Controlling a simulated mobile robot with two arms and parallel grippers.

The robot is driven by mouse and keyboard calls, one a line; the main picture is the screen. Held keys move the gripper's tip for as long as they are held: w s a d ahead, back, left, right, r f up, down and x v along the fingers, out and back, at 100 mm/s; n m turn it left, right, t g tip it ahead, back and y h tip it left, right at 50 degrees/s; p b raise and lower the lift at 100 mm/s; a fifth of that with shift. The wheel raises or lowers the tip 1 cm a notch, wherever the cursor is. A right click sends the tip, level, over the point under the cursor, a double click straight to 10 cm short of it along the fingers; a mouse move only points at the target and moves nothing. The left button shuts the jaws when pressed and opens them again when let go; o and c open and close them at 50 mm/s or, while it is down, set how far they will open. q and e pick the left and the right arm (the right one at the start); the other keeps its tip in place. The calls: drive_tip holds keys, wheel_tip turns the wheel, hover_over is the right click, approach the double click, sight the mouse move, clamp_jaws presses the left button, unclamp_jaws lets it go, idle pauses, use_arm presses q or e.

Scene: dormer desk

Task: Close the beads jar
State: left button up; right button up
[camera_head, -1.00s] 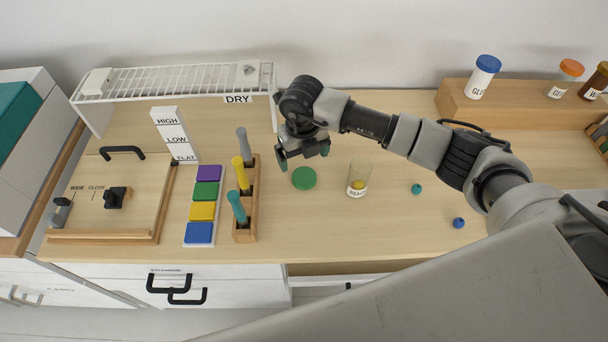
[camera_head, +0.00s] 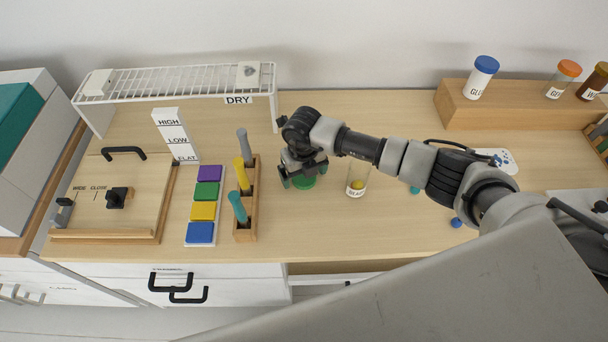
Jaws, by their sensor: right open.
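The beads jar (camera_head: 357,187) is a clear glass jar with a label and a yellow bead in it. It stands upright and open on the desk. A green lid (camera_head: 304,184) lies flat on the desk to the left of the jar. My right gripper (camera_head: 304,181) is open, low over the green lid, and hides part of it. Its fingers show on either side of the lid; I cannot tell whether they touch it. My left gripper is not in view.
A teal bead (camera_head: 415,189) and a blue bead (camera_head: 456,223) lie right of the jar. A wooden holder with coloured sticks (camera_head: 245,226) stands left of the lid. A wooden block (camera_head: 520,109) with capped jars is at the back right. The front middle of the desk is clear.

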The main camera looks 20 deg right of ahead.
drive_tip(key=c, duration=1)
wheel_tip(320, 180, up, 10)
drive_tip(key=shift+b, duration=0.4)
drive_tip(key=s+d+r+n, duration=0.1)
drive_tip(key=s+n, duration=0.3)
drive_tip(key=n, duration=0.7)
drive_tip(key=s+d+r+n, duration=0.1)
drive_tip(key=s+r+n, duration=0.2)
drive_tip(key=n, duration=0.9)
drive_tip(key=s+d+r+n, duration=0.2)
drive_tip(key=s+n, duration=0.5)
drive_tip(key=n, duration=0.4)
drive_tip(key=shift+s+n, duration=0.1)
drive_tip(key=shift+n, duration=0.2)
